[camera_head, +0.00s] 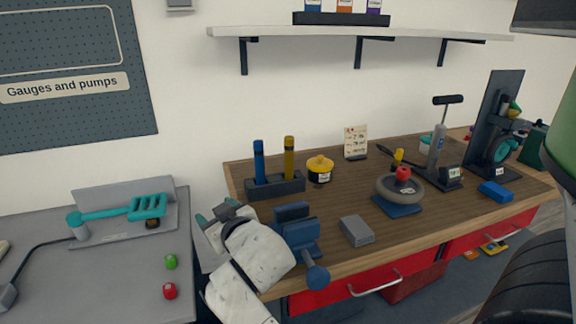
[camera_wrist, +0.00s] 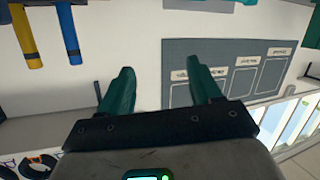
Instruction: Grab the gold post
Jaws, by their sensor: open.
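The gold post (camera_head: 289,158) stands upright in the right side of a dark holder (camera_head: 262,188) on the wooden bench, beside a blue post (camera_head: 259,161). In the wrist view the gold post (camera_wrist: 24,38) shows at the upper left, upside down, with the blue post (camera_wrist: 68,35) to its right. My gripper (camera_head: 214,212) is in front and to the left of the holder, near the bench's left edge, apart from the post. In the wrist view my gripper (camera_wrist: 160,78) has its two teal fingers spread with nothing between them.
A blue vise (camera_head: 297,232) stands right of my gripper at the bench's front edge. A grey block (camera_head: 357,230) and a grey ring (camera_head: 400,192) lie farther right. A shelf (camera_head: 360,34) hangs above. A grey table (camera_head: 90,270) is left.

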